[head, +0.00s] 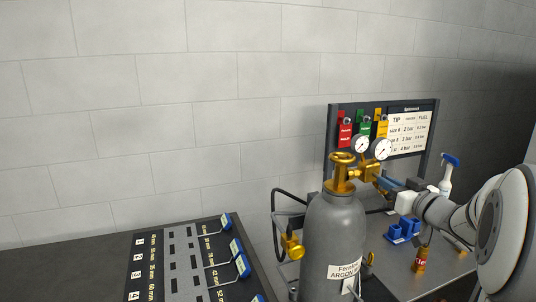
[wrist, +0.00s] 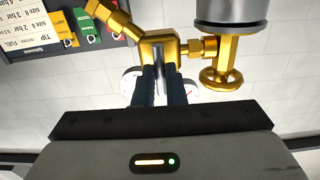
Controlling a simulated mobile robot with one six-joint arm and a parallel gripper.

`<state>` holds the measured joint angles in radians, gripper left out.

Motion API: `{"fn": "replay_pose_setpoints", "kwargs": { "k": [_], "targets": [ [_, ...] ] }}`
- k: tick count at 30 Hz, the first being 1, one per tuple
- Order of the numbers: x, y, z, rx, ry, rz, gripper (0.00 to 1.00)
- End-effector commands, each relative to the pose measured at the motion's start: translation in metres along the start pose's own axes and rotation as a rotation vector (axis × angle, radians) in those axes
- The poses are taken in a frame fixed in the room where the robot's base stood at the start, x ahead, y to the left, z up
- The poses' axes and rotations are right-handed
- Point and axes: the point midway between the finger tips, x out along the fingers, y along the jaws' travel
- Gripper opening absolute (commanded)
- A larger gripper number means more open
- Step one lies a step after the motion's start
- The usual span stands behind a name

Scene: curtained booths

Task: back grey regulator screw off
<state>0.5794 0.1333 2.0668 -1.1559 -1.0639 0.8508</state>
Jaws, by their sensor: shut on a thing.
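The grey cylinder (head: 333,240) with a "Fernland ARGON" label stands upright at the centre right of the head view. Its brass handwheel valve (head: 342,170) carries a brass regulator (head: 368,171) with two white gauges (head: 381,149). My gripper (head: 391,184) reaches in from the right at the regulator. In the wrist view the regulator body (wrist: 159,48) is straight ahead, and my gripper (wrist: 160,78) has its dark fingers shut on the regulator screw (wrist: 160,84), a narrow grey piece mostly hidden between them. The gauges are partly behind the fingers. The screw's turn cannot be told.
A dark board (head: 332,120) with red, green and yellow tags and a tip chart (head: 410,132) stands behind the cylinder. A spray bottle (head: 447,175) and blue blocks (head: 403,231) are on the right. A numbered rack (head: 150,262) lies left. A second brass fitting (head: 291,246) hangs by a black hose.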

Motion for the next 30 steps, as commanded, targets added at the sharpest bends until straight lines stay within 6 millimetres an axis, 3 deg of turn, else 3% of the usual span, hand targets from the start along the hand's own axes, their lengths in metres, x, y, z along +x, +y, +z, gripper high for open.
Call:
{"fn": "replay_pose_setpoints", "kwargs": {
  "k": [5, 15, 24, 30],
  "targets": [
    [-0.0001, 0.0001, 0.0024, -0.118, 0.002, 0.0, 0.0],
    [-0.0001, 0.0001, 0.0022, -0.143, 0.001, 0.0, 0.0],
    [-0.0001, 0.0, 0.0039, -0.41, 0.002, 0.0, 0.0],
    [0.0, 0.0, 0.0003, -0.44, 0.0, 0.0, 0.0]
  ]
}}
